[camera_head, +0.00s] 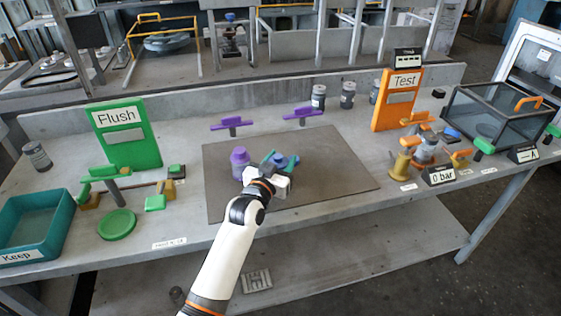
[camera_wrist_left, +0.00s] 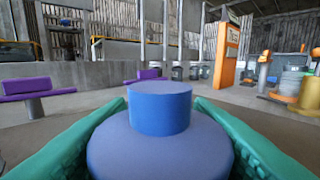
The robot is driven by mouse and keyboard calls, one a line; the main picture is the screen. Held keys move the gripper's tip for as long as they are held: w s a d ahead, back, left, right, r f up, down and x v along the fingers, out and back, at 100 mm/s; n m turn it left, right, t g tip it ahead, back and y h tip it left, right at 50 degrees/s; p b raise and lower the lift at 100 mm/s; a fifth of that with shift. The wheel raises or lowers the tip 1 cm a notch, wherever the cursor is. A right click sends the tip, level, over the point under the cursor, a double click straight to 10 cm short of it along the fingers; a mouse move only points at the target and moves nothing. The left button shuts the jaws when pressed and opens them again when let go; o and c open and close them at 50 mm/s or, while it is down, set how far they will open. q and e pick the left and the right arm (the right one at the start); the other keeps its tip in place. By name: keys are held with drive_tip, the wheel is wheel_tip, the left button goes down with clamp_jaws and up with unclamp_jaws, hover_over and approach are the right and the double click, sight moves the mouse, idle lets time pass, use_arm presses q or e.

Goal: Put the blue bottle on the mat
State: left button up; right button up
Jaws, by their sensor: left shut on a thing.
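My left gripper (camera_head: 280,162) is over the middle of the grey-brown mat (camera_head: 335,178), with its teal fingers shut on the blue bottle (camera_head: 279,159). In the left wrist view the blue bottle (camera_wrist_left: 160,145) stands upright between the two teal fingers, its round cap upward. The gripper and arm hide most of the bottle in the head view, and I cannot tell whether its base touches the mat. My right gripper is in neither view.
A purple bottle (camera_head: 240,162) stands on the mat just left of my gripper. Two purple T-shaped stands (camera_head: 232,125) are at the mat's back edge. A green Flush panel (camera_head: 126,135) is left, an orange Test panel (camera_head: 396,100) right. The mat's right part is clear.

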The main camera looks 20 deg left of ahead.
use_arm(q)
drive_tip(key=o, duration=1)
drive_tip(key=shift+c, duration=0.2)
drive_tip(key=shift+o, duration=0.9)
drive_tip(key=s, duration=1.1)
drive_tip(key=shift+a, duration=0.4)
drive_tip(key=shift+s+r, duration=0.1)
drive_tip(key=shift+s, duration=0.4)
